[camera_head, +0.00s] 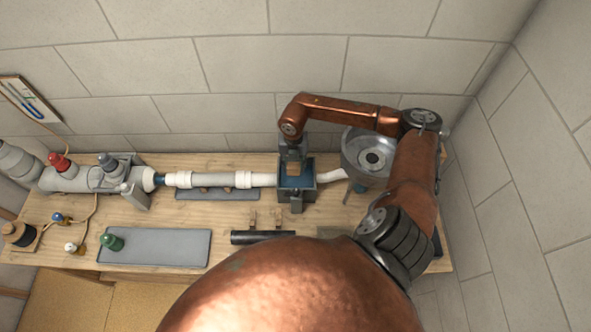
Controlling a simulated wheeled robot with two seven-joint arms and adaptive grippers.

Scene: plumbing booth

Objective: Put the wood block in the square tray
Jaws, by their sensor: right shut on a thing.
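My right gripper (293,158) hangs down above the dark square tray (311,180), which has a blue inside and stands at the back middle of the bench. The gripper is shut on the brown wood block (292,168), which shows small between the fingers, over the tray opening. Whether the block touches the tray floor cannot be told from this angle. The gripper and block hide the back part of the tray. My left gripper is not in view.
A white pipe (215,180) runs along the back into the tray's left side. A round metal basin (368,155) stands to the right. A black tube (262,237) lies in front, near small wooden pieces. A grey mat (155,248) lies front left, with a green-capped item (111,241).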

